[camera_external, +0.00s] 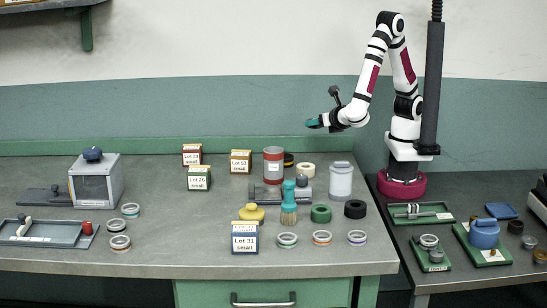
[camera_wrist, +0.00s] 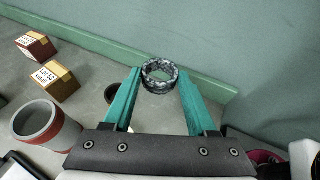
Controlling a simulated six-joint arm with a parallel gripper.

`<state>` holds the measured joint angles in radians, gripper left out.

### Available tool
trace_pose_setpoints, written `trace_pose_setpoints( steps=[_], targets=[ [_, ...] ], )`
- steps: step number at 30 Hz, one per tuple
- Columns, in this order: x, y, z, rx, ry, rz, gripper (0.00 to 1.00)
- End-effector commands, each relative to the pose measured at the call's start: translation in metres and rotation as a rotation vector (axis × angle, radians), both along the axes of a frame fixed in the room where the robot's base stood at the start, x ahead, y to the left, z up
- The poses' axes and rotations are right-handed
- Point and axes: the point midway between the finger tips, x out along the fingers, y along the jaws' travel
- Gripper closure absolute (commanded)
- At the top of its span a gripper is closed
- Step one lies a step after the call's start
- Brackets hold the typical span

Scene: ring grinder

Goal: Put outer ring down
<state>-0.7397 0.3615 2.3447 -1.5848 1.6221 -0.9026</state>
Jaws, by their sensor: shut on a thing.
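My gripper (camera_external: 315,123) is raised well above the back of the workbench, its teal fingers pointing left. In the wrist view my gripper (camera_wrist: 159,80) is shut on a mottled, dark grey and silvery outer ring (camera_wrist: 159,77). The ring sits between the two fingertips with its hole facing the camera, clear of the bench. In the external view the ring is too small and too much covered by the fingers to make out.
A grey box-shaped machine (camera_external: 96,180) and tray (camera_external: 42,233) stand left.

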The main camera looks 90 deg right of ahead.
Motion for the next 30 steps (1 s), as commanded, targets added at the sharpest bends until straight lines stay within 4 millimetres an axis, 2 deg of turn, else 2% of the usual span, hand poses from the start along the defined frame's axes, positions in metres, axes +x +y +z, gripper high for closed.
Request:
trace_pose_setpoints(
  steps=[2,4,12,15,30],
  targets=[
    [-0.011,-0.002,-0.009,-0.001,0.003,-0.043,1.0],
    [-0.015,-0.003,-0.026,-0.003,0.006,-0.058,1.0],
    [-0.015,-0.003,-0.084,-0.002,0.005,-0.058,1.0],
    [-0.014,-0.003,-0.1,0.0,0.003,-0.057,1.0],
    [-0.014,-0.003,-0.11,0.003,0.002,-0.057,1.0]
  ],
)
